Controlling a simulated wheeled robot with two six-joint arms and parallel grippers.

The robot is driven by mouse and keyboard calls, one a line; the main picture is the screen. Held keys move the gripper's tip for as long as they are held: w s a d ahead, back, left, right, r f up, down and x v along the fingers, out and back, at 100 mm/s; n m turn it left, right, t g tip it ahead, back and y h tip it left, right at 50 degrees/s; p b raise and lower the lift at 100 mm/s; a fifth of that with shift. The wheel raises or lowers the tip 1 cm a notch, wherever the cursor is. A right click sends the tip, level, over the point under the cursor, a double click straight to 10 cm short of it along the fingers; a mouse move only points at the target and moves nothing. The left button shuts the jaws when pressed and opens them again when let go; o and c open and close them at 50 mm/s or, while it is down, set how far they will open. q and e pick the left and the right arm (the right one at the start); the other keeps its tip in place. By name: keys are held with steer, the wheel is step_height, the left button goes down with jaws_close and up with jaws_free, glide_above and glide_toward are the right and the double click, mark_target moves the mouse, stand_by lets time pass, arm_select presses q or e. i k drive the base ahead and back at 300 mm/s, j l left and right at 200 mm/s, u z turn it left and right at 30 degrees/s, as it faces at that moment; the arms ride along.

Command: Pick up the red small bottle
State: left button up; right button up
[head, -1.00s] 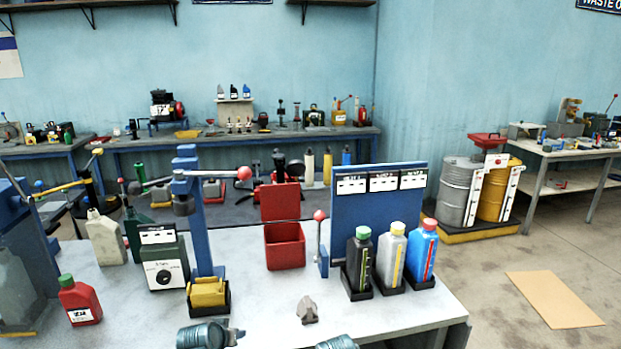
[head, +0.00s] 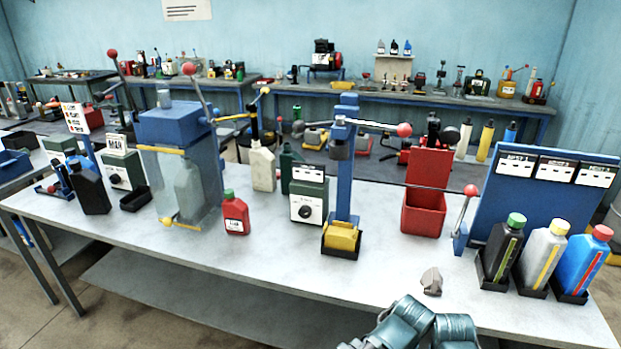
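The red small bottle (head: 236,216) has a green cap and a white label. It stands upright near the front of the long grey worktable (head: 300,262), between a clear-walled blue press (head: 172,125) and a green box with a dial (head: 309,196). Nothing touches it that I can see. Teal parts of my arms show at the bottom edge in the head view, right of centre and well away from the bottle. No gripper fingers can be made out.
A yellow container (head: 341,238) sits in a black holder right of the bottle. A red open bin (head: 424,212) and black, grey and blue bottles (head: 585,262) stand further right. A small grey piece (head: 432,282) lies near my arms. The tabletop before the red bottle is clear.

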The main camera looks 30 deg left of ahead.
mark_target(235, 212)
steer(key=u, duration=0.45)
steer(key=j+u, duration=0.15)
steer(key=u, duration=0.3)
steer(key=k+j+u, duration=0.1)
steer(key=u, duration=0.35)
steer(key=i+j+z, duration=0.55)
steer(key=j, duration=0.25)
